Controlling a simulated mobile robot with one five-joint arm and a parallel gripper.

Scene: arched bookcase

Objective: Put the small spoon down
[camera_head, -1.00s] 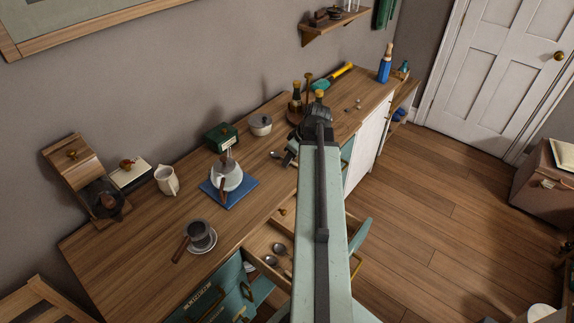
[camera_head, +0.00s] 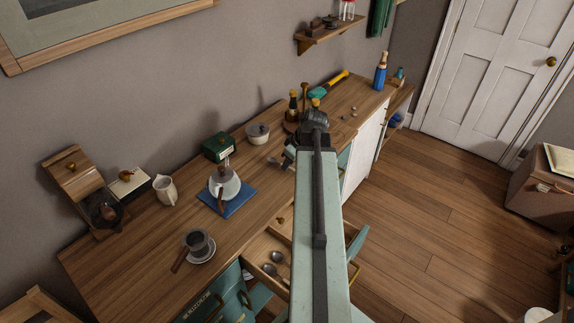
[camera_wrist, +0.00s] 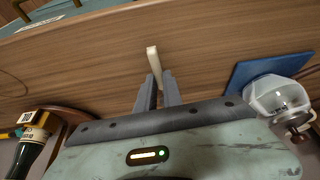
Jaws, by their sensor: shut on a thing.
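My gripper (camera_head: 289,157) is over the wooden counter (camera_head: 145,235), right of the kettle. In the wrist view my gripper (camera_wrist: 157,85) is shut on a narrow pale piece that I take to be the handle of the small spoon (camera_wrist: 154,62). In the head view the small spoon's (camera_head: 273,160) grey end shows just left of the jaws, close to the counter top. I cannot tell whether it touches the wood. My arm hides part of the jaws.
A glass kettle (camera_head: 224,184) stands on a blue mat (camera_head: 238,203). A lidded grey pot (camera_head: 258,133) and a green box (camera_head: 219,144) stand behind. An open drawer (camera_head: 258,247) below holds spoons (camera_head: 277,257). Bottles (camera_head: 293,106) stand beyond the gripper. The counter left of the jaws is clear.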

